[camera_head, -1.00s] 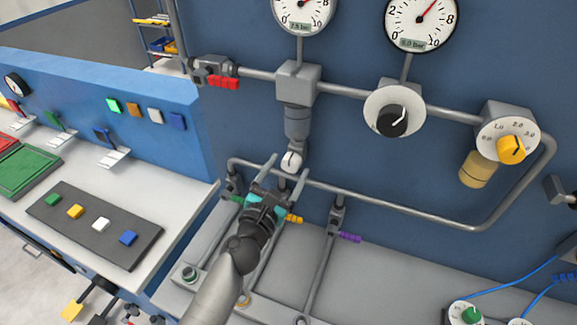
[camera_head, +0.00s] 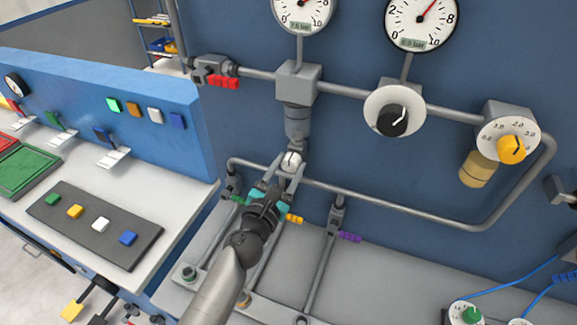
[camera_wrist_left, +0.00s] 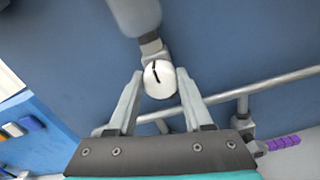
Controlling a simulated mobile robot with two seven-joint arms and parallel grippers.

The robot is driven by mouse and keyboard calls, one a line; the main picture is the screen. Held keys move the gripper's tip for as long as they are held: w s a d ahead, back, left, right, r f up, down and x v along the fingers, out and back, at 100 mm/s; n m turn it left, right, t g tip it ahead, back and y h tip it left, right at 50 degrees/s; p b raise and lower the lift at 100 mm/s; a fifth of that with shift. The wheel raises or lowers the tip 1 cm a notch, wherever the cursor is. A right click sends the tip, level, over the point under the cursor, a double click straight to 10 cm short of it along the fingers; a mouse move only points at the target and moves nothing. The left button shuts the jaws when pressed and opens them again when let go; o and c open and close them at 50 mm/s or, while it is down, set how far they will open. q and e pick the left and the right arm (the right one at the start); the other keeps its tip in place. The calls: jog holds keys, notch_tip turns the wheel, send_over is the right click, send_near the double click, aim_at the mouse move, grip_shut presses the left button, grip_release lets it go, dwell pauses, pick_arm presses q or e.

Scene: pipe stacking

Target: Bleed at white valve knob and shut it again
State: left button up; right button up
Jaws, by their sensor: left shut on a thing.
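The white valve knob (camera_head: 291,160) sits at the bottom of the grey cylindrical bowl (camera_head: 298,122) under a square pipe block. In the left wrist view the knob (camera_wrist_left: 159,79) is a round white disc with a dark, nearly upright mark. My left gripper (camera_head: 289,168) reaches up from below, its fingers on both sides of the knob and shut on it. In the left wrist view the fingertips (camera_wrist_left: 160,88) flank the knob's lower half. My right gripper is not in view.
A horizontal pipe (camera_head: 400,211) runs just behind the fingers. Valves with green (camera_head: 240,200), yellow (camera_head: 294,218) and purple (camera_head: 350,237) handles are close by. A red-handled valve (camera_head: 222,82), gauges, a black regulator knob (camera_head: 392,120) and a yellow knob (camera_head: 511,150) are higher up.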

pick_arm(q)
grip_shut()
jog(key=shift+m, duration=0.3)
jog(key=m, duration=0.3)
jog(key=shift+m, duration=0.4)
jog(key=m, duration=0.4)
jog(key=shift+d+f, duration=0.1)
jog(key=m, duration=0.5)
jog(key=shift+f+m+p, duration=0.1)
jog(key=shift+m+p, duration=0.55)
jog(key=shift+m, duration=1.55)
jog(key=o, duration=1)
grip_release()
jog(key=shift+c, duration=0.2)
